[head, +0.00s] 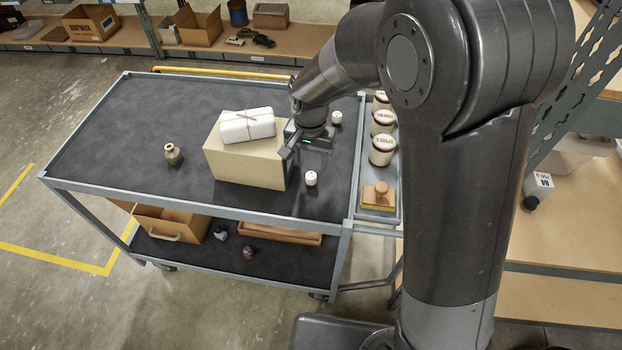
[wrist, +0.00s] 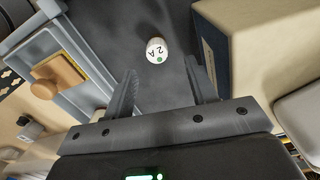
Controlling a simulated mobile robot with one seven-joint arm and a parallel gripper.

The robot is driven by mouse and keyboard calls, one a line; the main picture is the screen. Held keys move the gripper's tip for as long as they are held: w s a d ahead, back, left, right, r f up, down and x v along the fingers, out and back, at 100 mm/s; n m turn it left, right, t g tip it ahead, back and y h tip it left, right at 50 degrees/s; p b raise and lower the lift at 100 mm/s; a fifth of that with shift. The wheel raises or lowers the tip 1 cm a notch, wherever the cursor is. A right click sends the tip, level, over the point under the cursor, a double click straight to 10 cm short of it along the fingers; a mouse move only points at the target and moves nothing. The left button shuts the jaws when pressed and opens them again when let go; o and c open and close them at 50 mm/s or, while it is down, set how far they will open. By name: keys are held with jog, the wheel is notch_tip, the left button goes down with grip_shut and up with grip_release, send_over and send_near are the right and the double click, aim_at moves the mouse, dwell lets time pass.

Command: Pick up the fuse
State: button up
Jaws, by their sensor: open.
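A small white fuse (head: 311,178) with a rounded body stands on the dark trolley top, just right of the cardboard box. In the wrist view the fuse (wrist: 156,50) shows a "2 A" marking and a green dot. My gripper (wrist: 160,72) is open and empty, and the fuse appears between and just beyond its two fingertips, not touching either. In the head view my gripper (head: 292,150) is beside the box's right side, above and behind the fuse; its fingers are partly hidden there.
The cardboard box (head: 240,161) carries a tied white parcel (head: 247,125) close to the gripper. Another small white piece (head: 336,118) stands farther back. A brown bottle-like piece (head: 173,155) stands left. The trolley's left half is mostly clear.

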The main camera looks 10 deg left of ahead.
aim_at(311, 175)
jog(key=f, duration=0.6)
jog(key=shift+s+d+f, duration=0.1)
jog(key=shift+s+f, duration=0.1)
jog(key=shift+f, duration=0.15)
jog(key=c, duration=1.1)
